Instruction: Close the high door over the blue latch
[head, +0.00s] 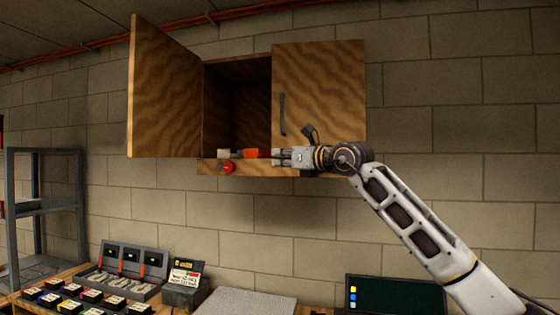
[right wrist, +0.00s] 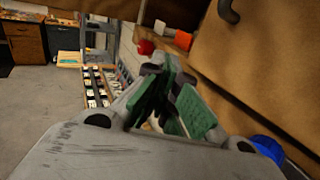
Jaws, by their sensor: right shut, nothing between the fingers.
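The wooden wall cabinet has two high doors. The left door (head: 165,90) stands wide open, and the dark inside (head: 235,100) shows beside it. The right door (head: 325,90), with a dark curved handle (head: 282,115), covers the right half; I cannot tell whether it sits flush. The blue latch (right wrist: 268,149) shows at the right edge in the right wrist view; in the head view it is hidden, apparently behind my arm. My right gripper (head: 275,155) is shut and empty in front of the cabinet's lower edge, pointing left. My left gripper is out of view.
A red knob (head: 228,168), an orange piece (head: 252,153) and a white block (head: 224,153) sit at the cabinet's lower edge, close to my right fingertips. Below are a bench with trays (head: 130,270) and a dark screen (head: 395,293). A metal shelf (head: 45,210) stands left.

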